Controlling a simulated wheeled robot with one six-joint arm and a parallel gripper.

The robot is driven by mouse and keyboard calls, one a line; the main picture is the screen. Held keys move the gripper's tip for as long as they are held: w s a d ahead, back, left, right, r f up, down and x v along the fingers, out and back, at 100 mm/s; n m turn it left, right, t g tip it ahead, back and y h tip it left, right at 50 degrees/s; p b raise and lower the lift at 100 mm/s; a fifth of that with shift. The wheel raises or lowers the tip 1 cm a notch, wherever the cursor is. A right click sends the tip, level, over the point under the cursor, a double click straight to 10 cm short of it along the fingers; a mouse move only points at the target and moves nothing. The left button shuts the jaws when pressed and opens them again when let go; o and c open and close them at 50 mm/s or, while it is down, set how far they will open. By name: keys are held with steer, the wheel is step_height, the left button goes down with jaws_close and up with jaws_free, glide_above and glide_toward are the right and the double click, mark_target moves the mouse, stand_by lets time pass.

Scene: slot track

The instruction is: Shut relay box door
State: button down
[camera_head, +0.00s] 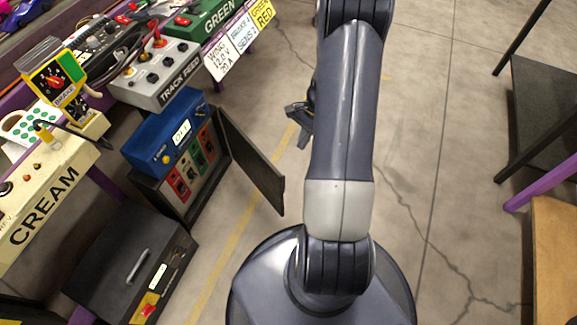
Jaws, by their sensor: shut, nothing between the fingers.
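The relay box (158,192) is a dark cabinet at the left, below a blue unit, with red and green modules showing inside. Its dark door (252,162) stands open, hinged at the box's right edge and swung out toward the lower right. My gripper (294,113) shows as dark fingers at the left side of my arm, above and right of the door in the picture. It looks shut and holds nothing. It appears apart from the door. Most of the wrist is hidden behind my arm.
A blue unit (168,135) sits on top of the relay box. A black case (120,245) with a handle lies below left. Control boxes, including a grey track feed box (150,85), line the bench above. Bare floor (420,130) lies right of my arm, with dark shelving (545,105) at the far right.

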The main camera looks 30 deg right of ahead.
steer(key=a+f+m+b, duration=0.1)
steer(key=a+f+b, duration=0.4)
steer(key=f, duration=0.7)
steer(key=shift+s+a, duration=0.2)
steer(key=shift+a, duration=0.05)
steer(key=shift+a, duration=0.1)
